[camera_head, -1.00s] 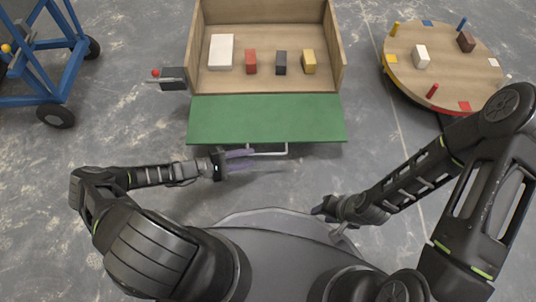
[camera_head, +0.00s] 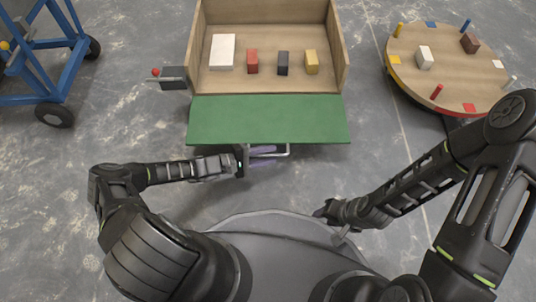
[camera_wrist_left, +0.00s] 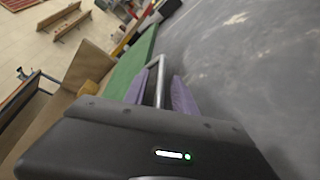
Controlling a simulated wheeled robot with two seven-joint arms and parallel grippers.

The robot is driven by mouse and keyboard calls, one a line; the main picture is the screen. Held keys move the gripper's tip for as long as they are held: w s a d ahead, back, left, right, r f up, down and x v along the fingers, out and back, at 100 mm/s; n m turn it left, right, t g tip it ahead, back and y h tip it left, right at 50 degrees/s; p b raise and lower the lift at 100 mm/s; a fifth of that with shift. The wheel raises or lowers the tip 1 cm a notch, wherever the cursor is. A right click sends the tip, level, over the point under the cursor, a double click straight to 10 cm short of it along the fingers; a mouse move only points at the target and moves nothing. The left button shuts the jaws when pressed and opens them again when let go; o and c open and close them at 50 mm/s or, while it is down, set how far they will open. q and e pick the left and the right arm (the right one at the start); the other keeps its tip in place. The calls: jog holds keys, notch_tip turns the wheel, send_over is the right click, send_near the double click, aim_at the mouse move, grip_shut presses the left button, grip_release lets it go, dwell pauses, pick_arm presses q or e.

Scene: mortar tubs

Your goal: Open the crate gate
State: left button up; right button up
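The crate (camera_head: 337,50) is an open-topped wooden box at the top middle of the head view. Its green gate (camera_head: 268,118) spans the near side and leans outward toward me; its exact tilt is hard to tell. A grey bar handle (camera_head: 284,154) sits at the gate's near edge. My left gripper (camera_head: 262,160) is at this handle, partly hidden under it. In the left wrist view, the handle (camera_wrist_left: 159,82) runs between the two purple fingers (camera_wrist_left: 158,94), which stand apart with gaps beside the bar. My right gripper (camera_head: 320,212) hangs low, away from the gate; its fingers are unclear.
White, red, dark and yellow blocks stand in the crate. A grey box with a red-knobbed lever (camera_head: 172,77) is at the crate's left side. A round pegged table (camera_head: 445,65) stands right, a blue wheeled frame (camera_head: 45,60) left. Floor between is clear.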

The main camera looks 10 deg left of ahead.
pick_arm(q)
grip_shut()
dwell(1.3)
